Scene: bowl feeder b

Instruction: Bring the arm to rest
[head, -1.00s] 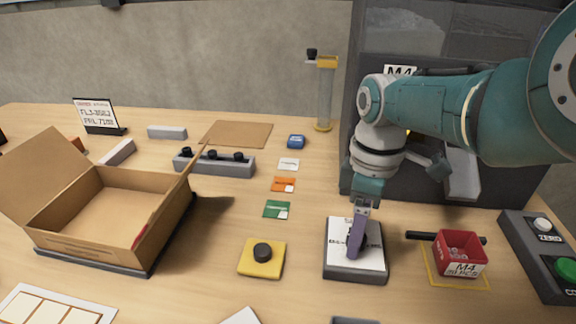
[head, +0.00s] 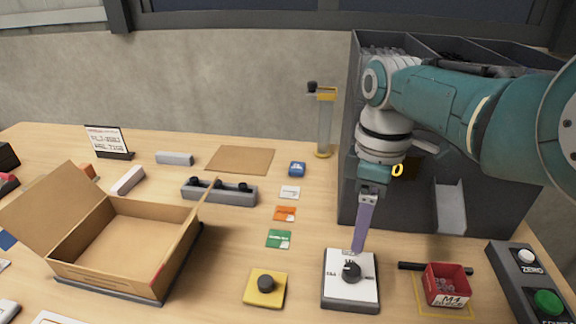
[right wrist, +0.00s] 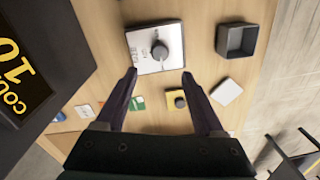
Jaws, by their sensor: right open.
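My right arm reaches in from the right in the head view. Its purple-fingered gripper (head: 359,250) points down, just above and behind a white-topped dial box (head: 340,290) with a black knob (head: 351,271). In the right wrist view the two fingers (right wrist: 158,74) are spread apart with nothing between them. The dial box (right wrist: 143,62) and its knob (right wrist: 159,51) lie beyond the fingertips, and the gripper looks clear of the knob. My left gripper is in neither view.
A red bin (head: 445,287) labelled M4 stands right of the dial box, near a control box (head: 530,285) with a green button. A dark bin unit (head: 400,205) stands behind the arm. A yellow block (head: 265,289) and an open cardboard box (head: 118,248) are to the left.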

